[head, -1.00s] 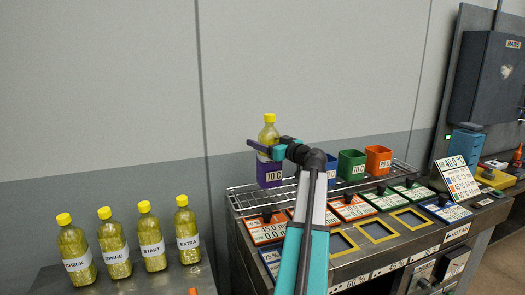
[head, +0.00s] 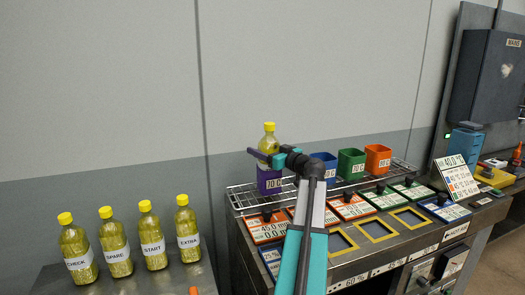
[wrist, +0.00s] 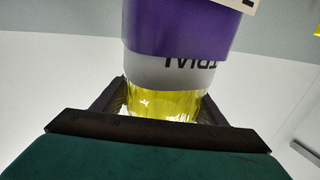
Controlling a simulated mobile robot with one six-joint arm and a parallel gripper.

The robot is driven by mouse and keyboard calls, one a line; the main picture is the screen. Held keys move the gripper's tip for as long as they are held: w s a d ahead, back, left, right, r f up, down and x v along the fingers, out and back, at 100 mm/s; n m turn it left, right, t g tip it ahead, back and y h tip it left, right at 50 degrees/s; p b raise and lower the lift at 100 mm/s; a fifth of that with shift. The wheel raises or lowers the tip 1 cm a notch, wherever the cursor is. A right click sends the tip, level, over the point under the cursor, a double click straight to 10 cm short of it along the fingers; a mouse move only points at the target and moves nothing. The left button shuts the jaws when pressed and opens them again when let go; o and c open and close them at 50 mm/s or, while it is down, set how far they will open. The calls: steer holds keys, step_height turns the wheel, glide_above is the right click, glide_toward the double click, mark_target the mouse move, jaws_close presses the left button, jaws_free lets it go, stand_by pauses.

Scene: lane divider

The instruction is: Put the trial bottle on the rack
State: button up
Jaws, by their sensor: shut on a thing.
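The trial bottle (head: 269,144), clear with yellow contents and a yellow cap, stands upright at the left end of the wire rack (head: 240,199). My gripper (head: 267,157) is shut around its body. The bottle's lower part is hidden by a purple cup (head: 269,183) that appears to surround it. In the wrist view, the upside-down TRIAL label (wrist: 185,68) is partly covered by the purple cup (wrist: 180,30). I cannot tell whether the cup touches the rack wires.
Blue (head: 324,168), green (head: 351,163) and orange (head: 377,157) cups stand on the rack to the right. Several yellow bottles, including CHECK (head: 77,249) and EXTRA (head: 187,232), stand on the left table. Labelled panels (head: 265,229) lie in front of the rack.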

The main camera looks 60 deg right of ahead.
steer(key=o, duration=2.1)
steer(key=shift+r+p, duration=0.2)
steer(key=shift+p, duration=0.1)
steer(key=b+v, duration=0.4)
steer(key=v, duration=0.8)
steer(key=shift+s+f, duration=0.1)
steer(key=shift+f, duration=0.05)
